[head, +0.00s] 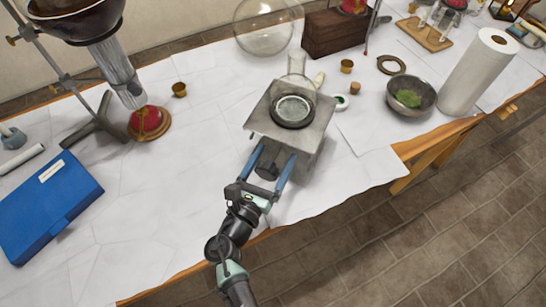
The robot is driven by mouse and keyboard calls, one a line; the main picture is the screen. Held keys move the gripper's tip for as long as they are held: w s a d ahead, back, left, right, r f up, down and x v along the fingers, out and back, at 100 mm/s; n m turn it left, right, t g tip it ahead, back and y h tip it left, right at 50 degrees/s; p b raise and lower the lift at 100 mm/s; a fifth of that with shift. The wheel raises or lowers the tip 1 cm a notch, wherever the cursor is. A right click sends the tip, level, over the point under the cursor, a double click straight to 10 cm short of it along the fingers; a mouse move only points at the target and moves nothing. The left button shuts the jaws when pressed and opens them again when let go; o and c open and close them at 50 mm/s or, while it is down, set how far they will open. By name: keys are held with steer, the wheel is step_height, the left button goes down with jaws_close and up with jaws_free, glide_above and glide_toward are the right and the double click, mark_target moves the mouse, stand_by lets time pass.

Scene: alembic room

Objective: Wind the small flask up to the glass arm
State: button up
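A grey metal stand (262,122) with a square top plate stands on the white-covered table. A dark ring (293,122) with a pale round middle sits on its plate. I cannot tell whether this is the small flask. A pale glassy piece (297,63) stands just behind the plate, with a short whitish stub (318,80) to its right; I cannot tell whether either is the glass arm. My gripper (274,152) is at the stand's near side. Its blue fingers are spread on either side of a dark knob (267,167), with gaps visible. The tips' far ends are partly hidden.
A blue case (48,205) lies at left. A clamp stand (97,128) holds a dark bowl (75,22) over ribbed glass (118,72). A glass globe (264,28), metal bowl (411,97) and paper roll (478,72) stand beyond. The table front left of my gripper is clear.

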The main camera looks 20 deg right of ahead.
steer(key=c, duration=1.1)
steer(key=shift+c, duration=0.2)
steer(key=shift+f+m, duration=0.1)
steer(key=shift+m, duration=0.3)
